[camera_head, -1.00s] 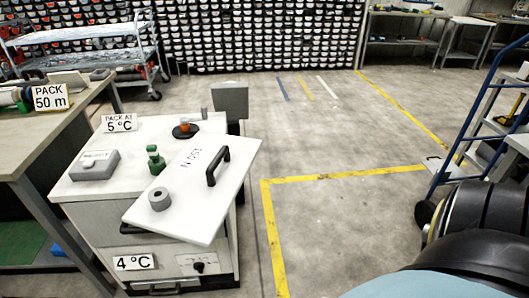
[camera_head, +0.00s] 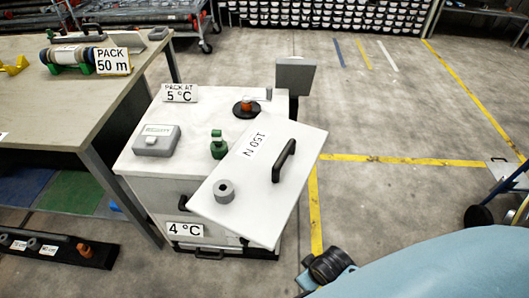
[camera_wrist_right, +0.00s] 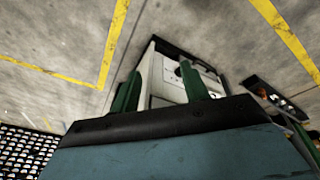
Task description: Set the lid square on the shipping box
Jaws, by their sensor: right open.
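A white lid (camera_head: 250,205) marked "150 N" lies skewed over the front right part of a white cabinet-like box (camera_head: 150,182) labelled "4 °C". Its corners overhang the front and right edges. The lid bears a black bar handle (camera_head: 284,160) and a grey ring (camera_head: 224,191). My right gripper shows in the right wrist view (camera_wrist_right: 160,88) as two green fingers, spread apart and empty. The box's white front (camera_wrist_right: 168,80) shows beyond them, some distance off. In the head view my right arm enters at lower right, apart from the lid. My left gripper is not in view.
On the box top stand a grey case (camera_head: 157,141), a green bottle-like item (camera_head: 218,146), an orange-topped black knob (camera_head: 246,107) and a "5 °C" sign (camera_head: 180,93). A workbench (camera_head: 60,100) stands left. A grey panel (camera_head: 294,75) rises behind.

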